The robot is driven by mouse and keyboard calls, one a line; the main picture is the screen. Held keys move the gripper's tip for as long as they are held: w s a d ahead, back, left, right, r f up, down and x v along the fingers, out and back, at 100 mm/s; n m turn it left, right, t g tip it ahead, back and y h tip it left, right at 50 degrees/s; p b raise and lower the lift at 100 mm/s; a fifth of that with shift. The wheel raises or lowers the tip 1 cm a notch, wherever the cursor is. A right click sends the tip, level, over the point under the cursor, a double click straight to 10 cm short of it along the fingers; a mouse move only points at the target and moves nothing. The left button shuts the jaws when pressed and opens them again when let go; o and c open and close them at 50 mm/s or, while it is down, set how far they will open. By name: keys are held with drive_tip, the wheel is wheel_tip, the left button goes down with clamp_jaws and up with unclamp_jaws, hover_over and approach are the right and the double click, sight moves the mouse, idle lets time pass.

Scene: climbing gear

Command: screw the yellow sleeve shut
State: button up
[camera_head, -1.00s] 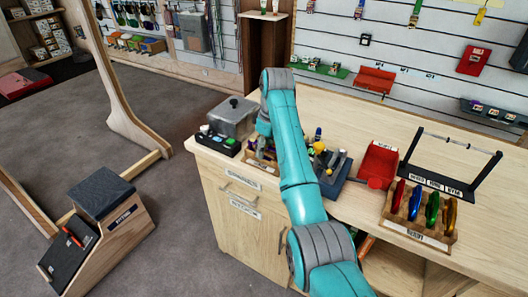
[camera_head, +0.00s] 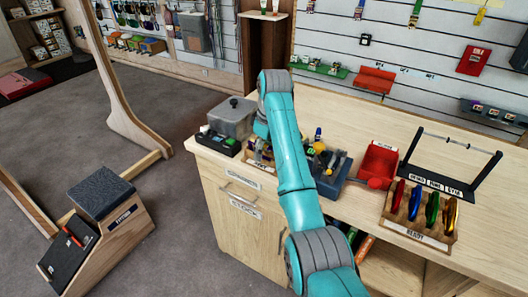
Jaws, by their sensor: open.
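A small yellow piece (camera_head: 319,147), which looks like the yellow sleeve, shows just right of my teal forearm. It sits at the dark blue-grey holder (camera_head: 335,186) on the wooden bench. It is too small to tell whether the sleeve is screwed open or shut. My arm reaches up over the bench front and its wrist bends down left of the forearm. My gripper is hidden behind the arm, so its distance from the sleeve cannot be seen.
A grey lidded box (camera_head: 232,117) and a black tray (camera_head: 218,142) stand left on the bench. A red bin (camera_head: 379,160), a wooden rack of coloured carabiners (camera_head: 418,232) and a black stand (camera_head: 447,184) stand right. The bench's back right is clear.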

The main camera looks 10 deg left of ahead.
drive_tip(key=shift+s+a, duration=0.1)
drive_tip(key=shift+s, duration=0.1)
drive_tip(key=shift+r, duration=1.45)
drive_tip(key=shift+w, duration=0.1)
drive_tip(key=shift+w+d, duration=0.25)
drive_tip(key=shift+w, duration=0.4)
drive_tip(key=shift+f, duration=0.2)
